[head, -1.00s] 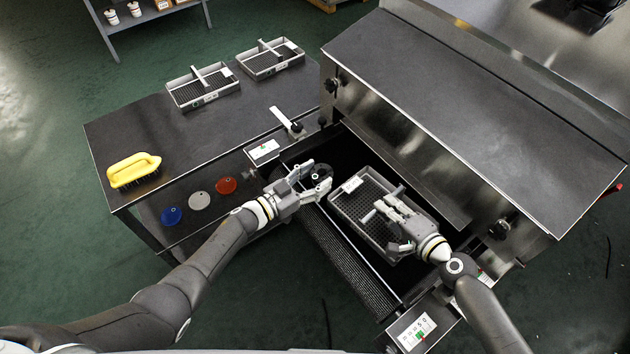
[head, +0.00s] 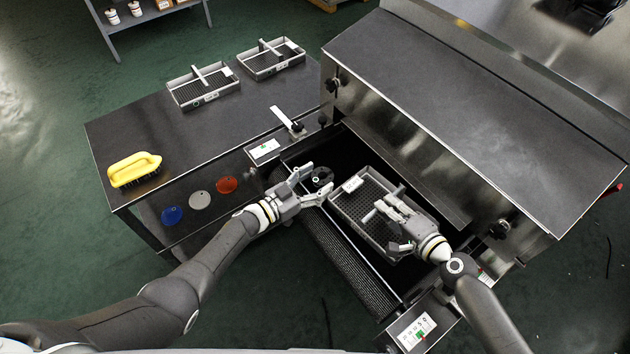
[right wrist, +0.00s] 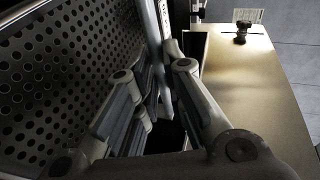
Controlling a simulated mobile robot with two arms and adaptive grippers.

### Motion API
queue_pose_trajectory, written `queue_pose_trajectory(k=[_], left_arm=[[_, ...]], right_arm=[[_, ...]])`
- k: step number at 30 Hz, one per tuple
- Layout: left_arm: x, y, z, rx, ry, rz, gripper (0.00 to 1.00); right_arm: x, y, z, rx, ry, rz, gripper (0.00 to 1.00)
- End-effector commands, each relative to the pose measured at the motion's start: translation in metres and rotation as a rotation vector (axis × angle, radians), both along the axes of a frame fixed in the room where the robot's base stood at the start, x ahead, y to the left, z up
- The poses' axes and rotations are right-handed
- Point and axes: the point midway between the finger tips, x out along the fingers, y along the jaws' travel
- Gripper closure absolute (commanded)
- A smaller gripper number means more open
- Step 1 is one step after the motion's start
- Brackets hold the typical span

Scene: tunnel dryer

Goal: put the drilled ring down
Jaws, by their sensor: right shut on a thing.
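The drilled ring (head: 321,176) is a small dark round piece in the head view, left of the grey mesh tray (head: 345,215). My left gripper (head: 318,184) has its fingers spread, with the ring at their tips. The dark background hides whether the ring rests on anything or touches a finger. My right gripper (head: 376,213) is over the tray, shut on its upright handle; its fingers close on a thin grey bar in the right wrist view (right wrist: 165,75). The tray's perforated mesh (right wrist: 60,75) fills the left of that view.
The tray sits at the dryer mouth by a dark mesh belt (head: 345,265). The dryer's hood (head: 470,110) rises behind. On the left table (head: 190,130) are a yellow brush (head: 135,168) and two mesh trays (head: 203,98) (head: 270,70). The table's middle is clear.

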Motion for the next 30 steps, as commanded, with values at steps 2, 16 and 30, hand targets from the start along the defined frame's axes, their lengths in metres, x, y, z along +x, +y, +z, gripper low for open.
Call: queue_pose_trajectory(k=[2,16,30], left_arm=[[0.0,0.0,0.0,0.0,0.0,0.0,0.35],[-0.029,0.035,0.003,0.003,0.0,0.002,0.35],[-0.074,0.088,0.008,0.0,0.0,0.0,0.35]], right_arm=[[-0.003,0.0,-0.005,-0.007,0.008,0.006,1.0],[-0.003,0.0,-0.005,-0.007,0.008,0.006,1.0],[-0.003,0.0,-0.005,-0.007,0.007,0.006,1.0]])
